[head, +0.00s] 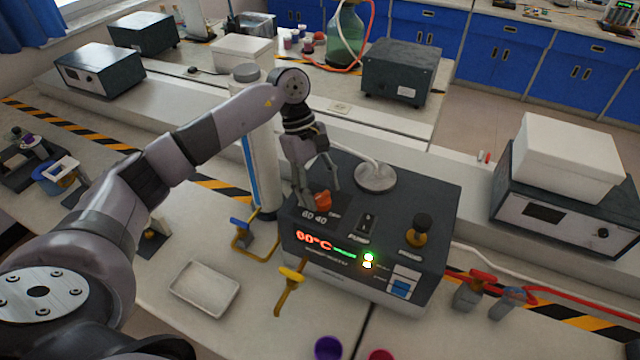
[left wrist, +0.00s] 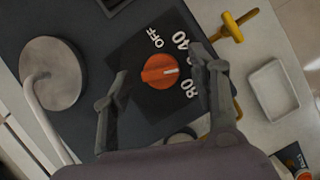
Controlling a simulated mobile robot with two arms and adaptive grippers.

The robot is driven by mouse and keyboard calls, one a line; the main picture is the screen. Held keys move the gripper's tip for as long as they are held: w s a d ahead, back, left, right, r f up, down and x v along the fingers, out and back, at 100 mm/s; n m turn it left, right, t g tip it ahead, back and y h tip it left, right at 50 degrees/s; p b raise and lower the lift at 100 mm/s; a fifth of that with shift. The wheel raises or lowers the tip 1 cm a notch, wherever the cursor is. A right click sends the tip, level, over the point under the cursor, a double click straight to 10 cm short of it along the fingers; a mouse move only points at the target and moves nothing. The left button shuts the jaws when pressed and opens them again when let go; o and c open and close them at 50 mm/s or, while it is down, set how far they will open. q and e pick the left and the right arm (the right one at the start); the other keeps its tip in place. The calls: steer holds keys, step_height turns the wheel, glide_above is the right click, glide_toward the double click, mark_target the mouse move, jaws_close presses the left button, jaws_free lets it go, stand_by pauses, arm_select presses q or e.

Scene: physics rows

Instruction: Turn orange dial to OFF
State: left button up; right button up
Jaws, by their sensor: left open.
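The orange dial (head: 323,200) sits on the top of a dark heating unit (head: 437,205). In the left wrist view the dial (left wrist: 158,72) has a white mark pointing right, away from the OFF label (left wrist: 155,38) and toward the number labels. The unit's red display (head: 314,241) reads 60°C. My left gripper (head: 318,192) points down over the dial. In the left wrist view its open fingers (left wrist: 158,62) stand on either side of the dial, with visible gaps. One finger partly covers the numbers. My right gripper is not in view.
A black knob on a yellow base (head: 418,228) and a black switch (head: 366,222) are on the same unit. A round metal plate (head: 375,178) lies behind the dial. Yellow-handled (head: 291,276) and blue-handled taps stand in front and left. A white tray (head: 205,289) lies front left.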

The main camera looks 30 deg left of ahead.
arm_select(q)
steer(key=shift+d+f, duration=0.1)
steer(key=shift+f, duration=0.05)
steer(key=shift+c, duration=0.3)
steer(key=c, duration=1.1)
